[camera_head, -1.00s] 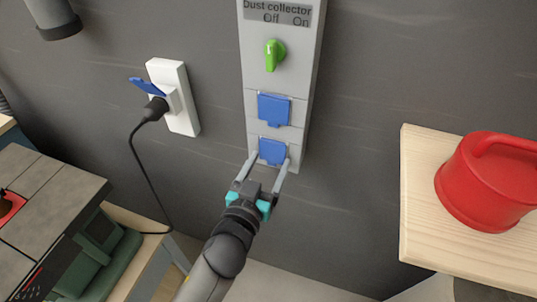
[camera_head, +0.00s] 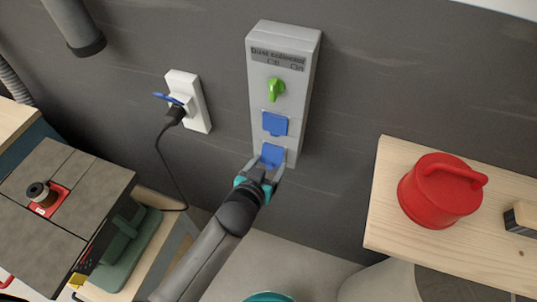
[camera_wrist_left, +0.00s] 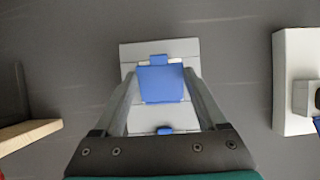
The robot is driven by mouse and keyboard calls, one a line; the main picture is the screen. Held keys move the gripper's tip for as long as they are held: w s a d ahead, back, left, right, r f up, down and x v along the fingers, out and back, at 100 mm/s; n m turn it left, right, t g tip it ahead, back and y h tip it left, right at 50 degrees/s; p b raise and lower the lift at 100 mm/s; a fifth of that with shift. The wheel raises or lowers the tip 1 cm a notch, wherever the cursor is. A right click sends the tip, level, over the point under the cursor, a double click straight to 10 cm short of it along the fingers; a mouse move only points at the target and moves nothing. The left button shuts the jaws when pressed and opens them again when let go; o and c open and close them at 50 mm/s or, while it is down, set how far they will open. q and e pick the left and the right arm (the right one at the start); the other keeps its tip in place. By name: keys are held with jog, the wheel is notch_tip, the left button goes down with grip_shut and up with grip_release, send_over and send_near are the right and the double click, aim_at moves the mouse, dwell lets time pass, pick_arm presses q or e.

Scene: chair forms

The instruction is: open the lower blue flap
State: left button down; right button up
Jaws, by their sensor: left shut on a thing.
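The lower blue flap (camera_head: 272,155) is near the bottom end of a grey wall box (camera_head: 263,55) labelled "Dust collector". My left gripper (camera_head: 268,167) reaches up to it from below, with a finger on either side. In the left wrist view the flap (camera_wrist_left: 160,84) lies between the two fingers of my left gripper (camera_wrist_left: 160,88), which is shut on its side edges. I cannot tell whether the flap is tilted out from the box. The upper blue flap (camera_head: 275,124) sits just above and looks closed. My right gripper is not in view.
A green knob (camera_head: 276,89) is above the flaps. A white socket (camera_head: 196,102) with a black plug is on the wall to the left. A red lidded container (camera_head: 438,190) stands on a wooden shelf (camera_head: 388,210) at the right. A machine table (camera_head: 92,190) is at the left.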

pick_arm(q)
jog(key=shift+s+r+g+p, duration=0.15)
jog(key=shift+r+g+p, duration=0.15)
jog(key=shift+g+p, duration=0.65)
jog(key=shift+p, duration=0.3)
grip_release()
jog(key=v, duration=1.5)
jog(key=shift+s, duration=0.35)
jog(key=shift+d, duration=0.15)
